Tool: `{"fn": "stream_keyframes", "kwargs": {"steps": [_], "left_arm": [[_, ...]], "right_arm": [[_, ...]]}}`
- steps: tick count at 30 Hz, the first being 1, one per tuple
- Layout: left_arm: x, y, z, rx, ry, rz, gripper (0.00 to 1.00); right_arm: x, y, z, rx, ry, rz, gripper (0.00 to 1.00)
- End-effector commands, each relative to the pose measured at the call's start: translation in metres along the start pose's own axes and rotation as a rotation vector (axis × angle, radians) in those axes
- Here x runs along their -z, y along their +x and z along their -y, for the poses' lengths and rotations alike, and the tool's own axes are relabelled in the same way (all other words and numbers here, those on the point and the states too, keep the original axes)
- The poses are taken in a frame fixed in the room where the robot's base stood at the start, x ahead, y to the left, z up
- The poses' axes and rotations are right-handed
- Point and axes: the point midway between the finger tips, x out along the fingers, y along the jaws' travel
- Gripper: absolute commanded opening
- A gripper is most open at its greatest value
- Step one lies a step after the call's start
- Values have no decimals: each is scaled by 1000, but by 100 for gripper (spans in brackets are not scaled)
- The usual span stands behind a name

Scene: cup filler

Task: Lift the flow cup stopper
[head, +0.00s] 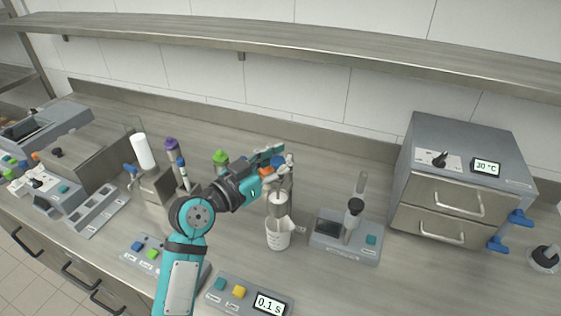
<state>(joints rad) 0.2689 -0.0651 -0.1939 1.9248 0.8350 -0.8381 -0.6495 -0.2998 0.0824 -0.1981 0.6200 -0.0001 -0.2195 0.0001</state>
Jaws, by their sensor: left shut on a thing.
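My left gripper (281,163) reaches in from the left to the top of the flow cup stand. It is shut on what appears to be the flow cup stopper, which its fingers mostly hide. The flow cup (278,199) is a small metallic cup just below the fingers. A white beaker (278,237) stands upright on the counter under the cup. I cannot tell whether the stopper still touches the cup. My right gripper does not show.
A grey device (345,250) with a dark display stands right of the beaker. A timer box (250,296) reading 0.1 s is in front. A drawer oven (462,180) reading 30 °C stands at the right. Bottles with purple (171,144) and green (220,157) caps stand behind my arm.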

Motion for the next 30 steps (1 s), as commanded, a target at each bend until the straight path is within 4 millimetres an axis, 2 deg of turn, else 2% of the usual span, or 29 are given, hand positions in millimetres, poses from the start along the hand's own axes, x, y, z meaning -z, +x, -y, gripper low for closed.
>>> {"fn": "stream_keyframes", "kwargs": {"steps": [7,8,12,15,20,24,26,30], "left_arm": [[1,-2,2,4,1,-4,0],[1,-2,2,4,2,-4,23],[1,-1,1,4,2,-4,41],[1,-1,1,3,1,-3,51],[1,-1,1,3,1,-3,51],[1,-4,1,3,2,-3,51],[0,-9,1,4,4,-3,51],[0,-32,1,5,6,0,51]], "right_arm": [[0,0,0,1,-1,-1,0],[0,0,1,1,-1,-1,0],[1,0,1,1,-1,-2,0],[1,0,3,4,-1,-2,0],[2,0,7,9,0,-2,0],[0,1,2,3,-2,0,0],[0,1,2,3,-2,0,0],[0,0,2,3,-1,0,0]]}}
